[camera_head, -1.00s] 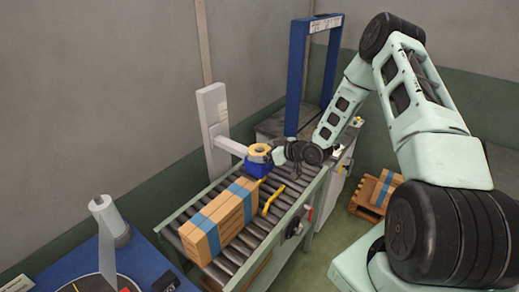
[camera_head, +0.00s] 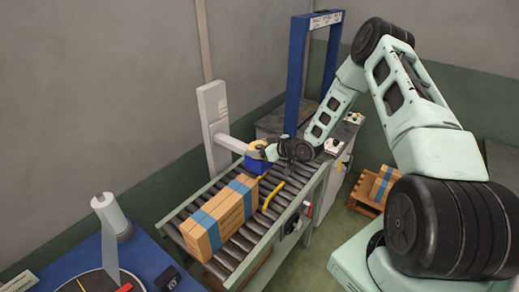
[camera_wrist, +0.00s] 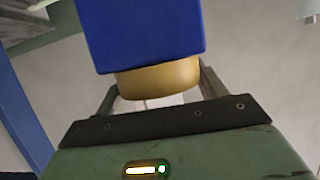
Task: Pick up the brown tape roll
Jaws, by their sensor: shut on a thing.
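The brown tape roll (camera_head: 256,147) sits at the blue tape head (camera_head: 256,165) at the end of the grey post's arm, above the conveyor. In the wrist view the tape roll (camera_wrist: 160,78) is a tan band just below the blue block (camera_wrist: 140,32), which hides much of it. My gripper (camera_wrist: 160,92) has a finger on each side of the roll and is shut on it. In the head view my gripper (camera_head: 272,152) reaches the roll from the right. The roll and the blue head still appear close together; I cannot tell whether they touch.
A brown box with blue bands (camera_head: 222,228) lies on the roller conveyor (camera_head: 240,248). A yellow curved bar (camera_head: 272,194) stands beside it. The grey post (camera_head: 213,125) is at the left, and a blue frame (camera_head: 297,75) rises behind. Free floor lies right of the conveyor.

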